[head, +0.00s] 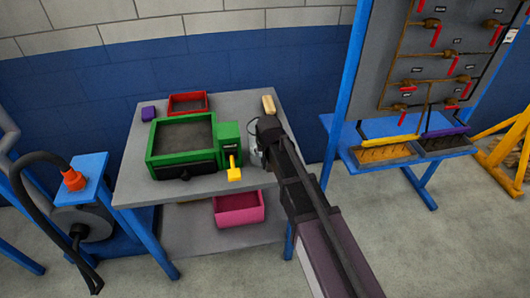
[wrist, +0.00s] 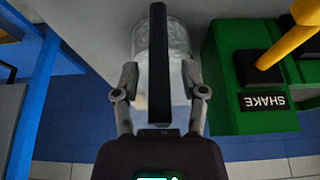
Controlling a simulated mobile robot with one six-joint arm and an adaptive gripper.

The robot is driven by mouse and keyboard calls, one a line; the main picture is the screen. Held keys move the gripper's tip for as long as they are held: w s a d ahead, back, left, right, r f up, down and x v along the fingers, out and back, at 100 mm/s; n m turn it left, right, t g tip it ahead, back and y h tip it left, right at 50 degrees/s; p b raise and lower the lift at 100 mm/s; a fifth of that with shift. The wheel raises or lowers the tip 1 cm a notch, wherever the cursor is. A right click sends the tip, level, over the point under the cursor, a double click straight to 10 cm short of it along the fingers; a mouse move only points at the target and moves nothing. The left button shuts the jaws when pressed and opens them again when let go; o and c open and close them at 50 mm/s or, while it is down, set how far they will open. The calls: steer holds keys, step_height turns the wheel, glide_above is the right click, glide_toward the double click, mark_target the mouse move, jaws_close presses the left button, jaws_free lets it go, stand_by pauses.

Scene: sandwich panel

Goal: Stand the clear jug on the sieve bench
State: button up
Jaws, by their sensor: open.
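The sieve bench (head: 130,190) is a grey-topped table with blue legs, bearing a green sieve box (head: 153,163) with a yellow lever (head: 235,170). The clear jug (head: 256,158) is at the bench's right edge, mostly hidden behind my gripper (head: 266,130). In the wrist view the clear jug (wrist: 181,42) lies between and ahead of the fingers of my gripper (wrist: 160,75). The fingers are apart, one on each side of it; contact is not clear. A dark upright bar crosses the jug's middle; I cannot tell whether it is the handle.
A red tray (head: 188,96), a purple block (head: 148,114) and a beige block (head: 269,105) are on the bench. A pink bin (head: 239,222) sits on the lower shelf. At right stands a valve panel (head: 390,75) over a blue bench (head: 345,130).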

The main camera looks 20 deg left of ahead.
steer(key=p+v, duration=1)
steer(key=v, duration=0.2)
steer(key=shift+p, duration=0.35)
steer(key=shift+w, duration=0.1)
stand_by(0.9)
steer(key=s+d+m+g+h, duration=0.1)
steer(key=s+d+m+g, duration=0.1)
steer(key=d, duration=1.8)
steer(key=s+d+f+m+g+h, duration=0.1)
steer(key=s+d+m, duration=0.3)
steer(key=d, duration=1.6)
steer(key=shift+s+d+f+g, duration=0.2)
steer(key=shift+s+d+g, duration=0.1)
steer(key=shift+s+g, duration=0.15)
steer(key=shift+w, duration=0.1)
